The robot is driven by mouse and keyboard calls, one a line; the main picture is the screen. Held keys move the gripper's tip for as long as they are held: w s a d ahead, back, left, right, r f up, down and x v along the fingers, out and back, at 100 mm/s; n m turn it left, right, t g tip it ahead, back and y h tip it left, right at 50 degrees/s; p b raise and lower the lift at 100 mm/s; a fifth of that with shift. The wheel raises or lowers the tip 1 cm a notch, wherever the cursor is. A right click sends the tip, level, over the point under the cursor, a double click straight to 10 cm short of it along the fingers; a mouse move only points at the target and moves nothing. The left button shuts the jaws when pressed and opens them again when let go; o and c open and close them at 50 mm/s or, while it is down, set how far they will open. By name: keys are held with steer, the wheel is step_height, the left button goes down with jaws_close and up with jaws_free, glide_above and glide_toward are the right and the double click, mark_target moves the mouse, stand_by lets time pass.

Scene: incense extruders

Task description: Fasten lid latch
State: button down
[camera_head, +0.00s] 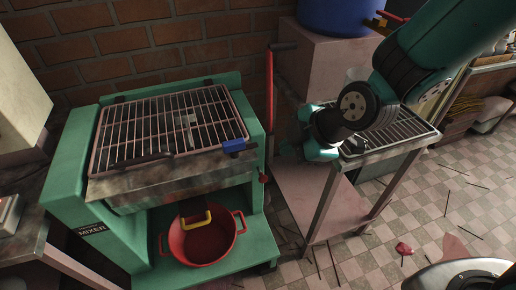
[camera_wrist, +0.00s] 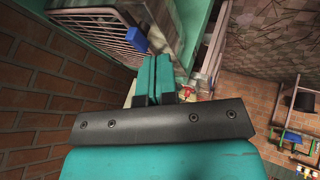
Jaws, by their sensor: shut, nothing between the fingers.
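The green mixer (camera_head: 60,185) stands at the left of the head view with a wire grid lid (camera_head: 165,125) lying flat over its top. The blue latch (camera_head: 233,146) is at the lid's front right corner. It also shows in the wrist view (camera_wrist: 133,38), up and left of my fingertips. Whether the latch is engaged cannot be told. My gripper (camera_head: 290,146) is to the right of the mixer, apart from the latch. In the wrist view my gripper (camera_wrist: 156,65) has its teal fingers together and empty.
A red lever (camera_head: 269,90) rises at the mixer's right side. A red knob (camera_head: 263,178) is below the latch on that side. A red basin (camera_head: 205,243) sits under the mixer. A metal stand (camera_head: 330,200) is close at right; a brick wall (camera_head: 180,40) is behind.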

mark_target(241, 147)
steer(key=w+a+f, duration=0.2)
steer(key=w+a+f+p, duration=0.1)
steer(key=w+a+f, duration=0.1)
steer(key=f, duration=0.1)
steer(key=w+a+f+p, duration=0.1)
steer(key=w+a+f, duration=0.1)
steer(key=f, duration=0.1)
steer(key=shift+w, duration=0.65)
steer(key=shift+w, duration=0.1)
